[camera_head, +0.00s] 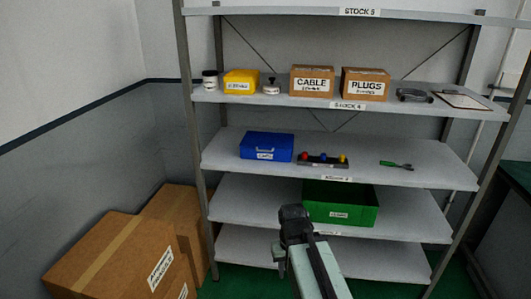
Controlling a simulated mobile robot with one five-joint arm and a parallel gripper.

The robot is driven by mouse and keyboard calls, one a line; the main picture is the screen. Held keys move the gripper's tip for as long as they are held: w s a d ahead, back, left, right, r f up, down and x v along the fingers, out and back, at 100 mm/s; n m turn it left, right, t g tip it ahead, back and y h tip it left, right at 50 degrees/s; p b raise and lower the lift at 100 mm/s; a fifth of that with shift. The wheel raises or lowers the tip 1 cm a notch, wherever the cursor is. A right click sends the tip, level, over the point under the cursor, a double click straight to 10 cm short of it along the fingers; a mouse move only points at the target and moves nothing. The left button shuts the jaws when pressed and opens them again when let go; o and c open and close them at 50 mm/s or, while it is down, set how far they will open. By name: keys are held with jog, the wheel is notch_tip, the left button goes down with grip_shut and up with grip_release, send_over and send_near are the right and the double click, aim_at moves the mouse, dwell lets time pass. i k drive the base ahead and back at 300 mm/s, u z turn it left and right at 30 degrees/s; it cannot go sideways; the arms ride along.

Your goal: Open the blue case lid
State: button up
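The blue case (266,147) sits on the middle shelf, left of centre, with a handle and a white label on its front. Its lid looks closed. My gripper (293,213) is at the end of my arm, lower and nearer than the case, in front of the shelf below. It is well apart from the case. The view from behind does not show whether its fingers are open or shut, and I see nothing held.
Right of the case are a rack with coloured knobs (323,160) and a green-handled tool (396,166). A green bin (340,203) is one shelf below. Cardboard boxes (120,255) stand lower left. The upper shelf holds a yellow box (241,82) and the cable box (312,80).

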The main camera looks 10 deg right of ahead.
aim_at(268, 140)
jog(key=z, duration=0.05)
jog(key=i, duration=0.9)
jog(key=u, duration=0.05)
